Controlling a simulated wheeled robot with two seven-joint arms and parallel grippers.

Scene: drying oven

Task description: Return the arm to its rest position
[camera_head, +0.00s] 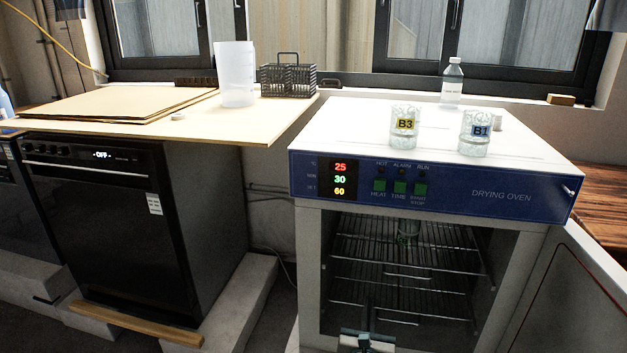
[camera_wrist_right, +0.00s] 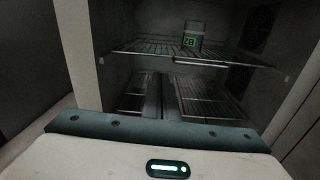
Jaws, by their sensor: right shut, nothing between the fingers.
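My right gripper (camera_head: 367,322) is low in the head view, in front of the open drying oven chamber. Its fingers are shut and empty; they also show in the right wrist view (camera_wrist_right: 160,98), pointing toward the oven racks. The drying oven (camera_head: 430,185) has its front open. A jar labelled B2 (camera_wrist_right: 192,42) stands on the upper rack (camera_wrist_right: 210,60); it shows small and dim in the head view (camera_head: 408,232). The gripper is apart from this jar, below and in front of it. My left gripper is not in view.
Jars B3 (camera_head: 404,121) and B1 (camera_head: 475,134) stand on the oven top. The open oven door (camera_head: 585,290) is at the right. A wooden counter (camera_head: 265,120) with a beaker (camera_head: 235,75) and a black wire basket (camera_head: 288,80) is left, above a black appliance (camera_head: 100,220).

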